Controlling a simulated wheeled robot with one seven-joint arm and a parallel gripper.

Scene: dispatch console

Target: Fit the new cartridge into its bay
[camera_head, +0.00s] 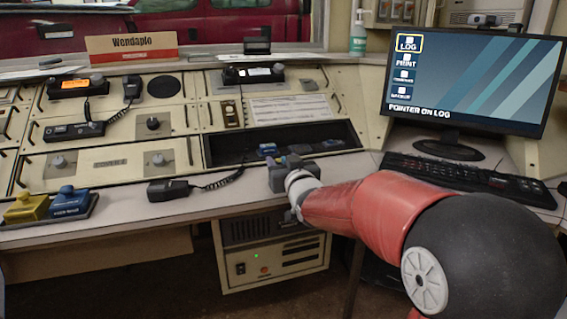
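My gripper (292,165) is at the front edge of the dark recessed bay (232,149) in the middle of the console. I see it from behind, and its fingers are too small and hidden to tell if they are open or shut. A small blue piece (267,149) shows in the bay just beyond the gripper; I cannot tell if it is held. Another small bluish piece (333,144) lies at the bay's right. A yellow block (27,208) and a blue block (70,202), each with a knob, sit on a dark tray at the left. I cannot tell which thing is the new cartridge.
A handset (168,190) with a coiled cord lies on the desk left of my gripper. A monitor (470,75) reading "POINTER ON LOG" and a keyboard (466,178) stand at the right. Radio handsets and knobs cover the console panels.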

